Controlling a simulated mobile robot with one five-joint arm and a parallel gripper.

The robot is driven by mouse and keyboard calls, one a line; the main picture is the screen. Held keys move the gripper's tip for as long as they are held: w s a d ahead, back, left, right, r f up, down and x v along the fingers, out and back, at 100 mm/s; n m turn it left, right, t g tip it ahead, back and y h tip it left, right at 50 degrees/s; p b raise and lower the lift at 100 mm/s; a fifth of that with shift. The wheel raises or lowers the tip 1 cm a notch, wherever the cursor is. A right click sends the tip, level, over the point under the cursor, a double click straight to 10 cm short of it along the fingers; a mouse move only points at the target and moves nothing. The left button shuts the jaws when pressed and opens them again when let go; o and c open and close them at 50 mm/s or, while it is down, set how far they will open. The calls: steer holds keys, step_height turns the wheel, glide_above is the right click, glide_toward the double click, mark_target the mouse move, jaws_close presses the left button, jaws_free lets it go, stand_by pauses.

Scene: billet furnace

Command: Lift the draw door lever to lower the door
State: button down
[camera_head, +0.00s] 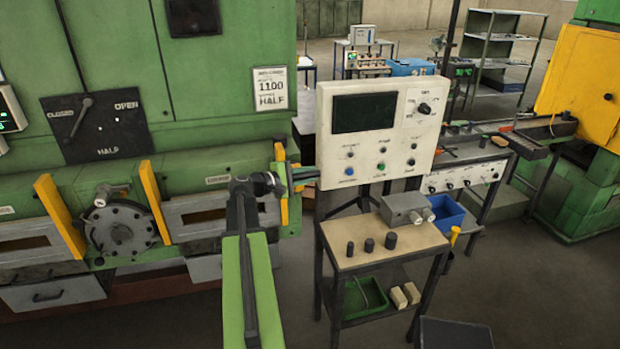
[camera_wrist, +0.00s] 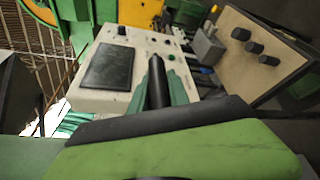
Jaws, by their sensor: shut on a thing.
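In the head view the lever is mostly hidden by my gripper and wrist. A grey furnace door (camera_head: 200,216) with a dark slot sits left of my arm, between yellow uprights. Its small label is too blurred to read.
The control panel (camera_head: 340,167) stands close right of my gripper; it also shows in the wrist view (camera_wrist: 85,90). A small table (camera_head: 355,255) with several dark cylinders stands below it. A handwheel-like disc (camera_head: 120,232) is further left. Some floor is clear at the front.

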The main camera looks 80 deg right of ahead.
steer(key=shift+r, duration=0.1)
steer(key=c, duration=1.3)
jaws_free()
steer(key=shift+w+a, duration=0.1)
steer(key=shift+o, duration=0.2)
steer(key=p+v, duration=0.3)
steer(key=v, duration=1.4)
steer(key=shift+w+a, duration=0.1)
steer(key=shift+w, duration=0.05)
